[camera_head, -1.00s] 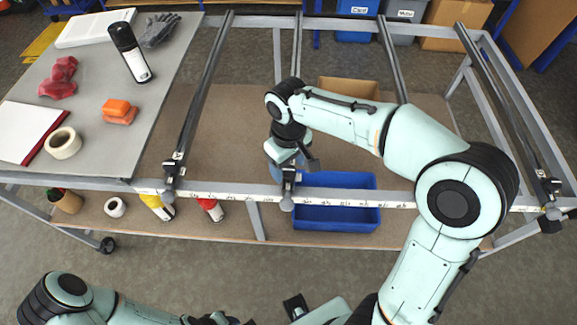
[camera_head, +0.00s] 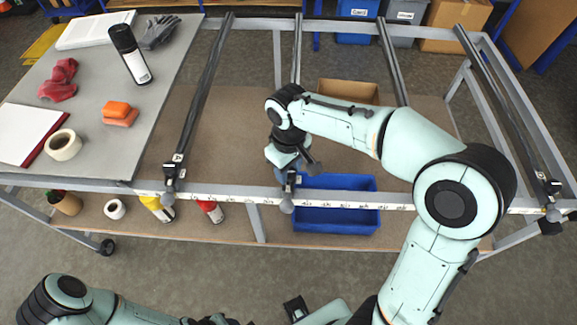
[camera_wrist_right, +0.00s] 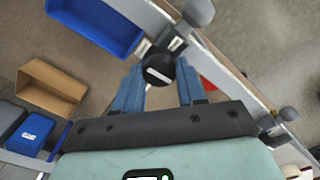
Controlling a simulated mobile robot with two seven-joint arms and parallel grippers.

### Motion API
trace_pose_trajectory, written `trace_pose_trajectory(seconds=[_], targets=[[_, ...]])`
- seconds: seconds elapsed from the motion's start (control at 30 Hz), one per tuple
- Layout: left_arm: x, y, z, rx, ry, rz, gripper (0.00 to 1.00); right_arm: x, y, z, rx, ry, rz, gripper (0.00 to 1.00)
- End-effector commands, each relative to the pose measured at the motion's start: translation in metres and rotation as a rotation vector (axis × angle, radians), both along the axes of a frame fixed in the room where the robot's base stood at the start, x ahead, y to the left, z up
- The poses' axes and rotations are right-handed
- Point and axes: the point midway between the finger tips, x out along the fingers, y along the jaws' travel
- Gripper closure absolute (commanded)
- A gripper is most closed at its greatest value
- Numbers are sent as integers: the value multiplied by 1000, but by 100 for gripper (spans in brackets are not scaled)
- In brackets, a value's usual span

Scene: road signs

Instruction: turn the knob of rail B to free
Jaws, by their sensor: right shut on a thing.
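The second rail from the left (camera_head: 298,50) runs back to front across the frame, and my right gripper (camera_head: 288,176) is at its front end. In the right wrist view, a round black knob (camera_wrist_right: 158,76) with a white mark sits between the two blue fingers of my right gripper (camera_wrist_right: 159,88). The right gripper is shut on this knob. A grey ball-ended part (camera_wrist_right: 198,13) stands beside it, at the front bar. In the head view the knob is mostly hidden by the gripper. The rail letters and knob setting are too small to read.
The leftmost rail (camera_head: 205,90) and the rails to the right (camera_head: 392,60) (camera_head: 500,90) stand apart from the gripper. A blue bin (camera_head: 340,222) lies below the front bar (camera_head: 240,196). The grey worktop (camera_head: 100,150) at left holds several items.

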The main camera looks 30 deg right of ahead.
Motion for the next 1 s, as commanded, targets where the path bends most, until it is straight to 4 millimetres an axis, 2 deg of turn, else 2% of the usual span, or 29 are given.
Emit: trace_pose_trajectory(seconds=[0.27,1.0], targets=[[4,0,7,0,-5,-1,57,0,0,1,-1,0,187,91],[18,0,27,0,-20,0,57,0,0,1,-1,-1,888,91]])
